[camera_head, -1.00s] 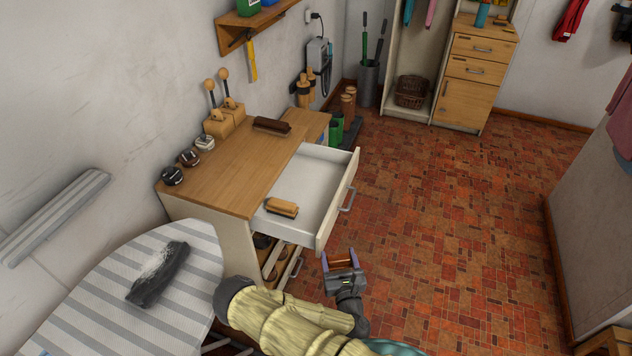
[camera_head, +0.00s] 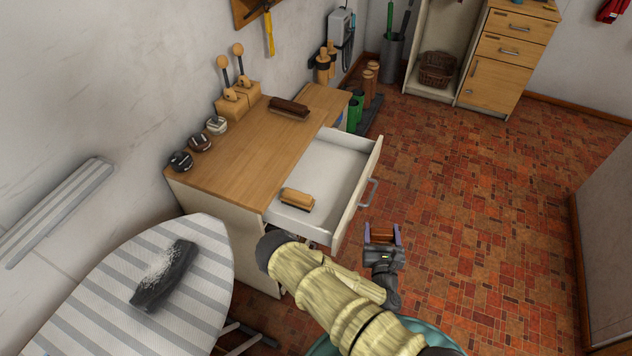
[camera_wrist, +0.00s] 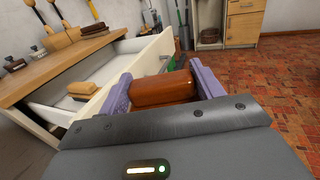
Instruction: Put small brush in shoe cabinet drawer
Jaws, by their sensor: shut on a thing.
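A small brush with a glossy reddish-brown wooden back (camera_wrist: 165,90) is held between the purple fingers of my gripper (camera_head: 382,231). It also shows in the head view (camera_head: 382,237); its bristles are hidden. My gripper is shut on it, just outside the front panel of the open drawer, to its right. The shoe cabinet (camera_head: 230,160) has its white top drawer (camera_head: 325,172) pulled out. A light wooden brush (camera_head: 298,199) lies in the near part of the drawer. The rest of the drawer floor looks clear.
A dark brown brush (camera_head: 289,108), round tins (camera_head: 200,142) and a wooden block stand (camera_head: 237,100) are on the cabinet top. A striped ironing board (camera_head: 110,290) with a dark dusty item (camera_head: 165,275) is at lower left. Open tiled floor lies right.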

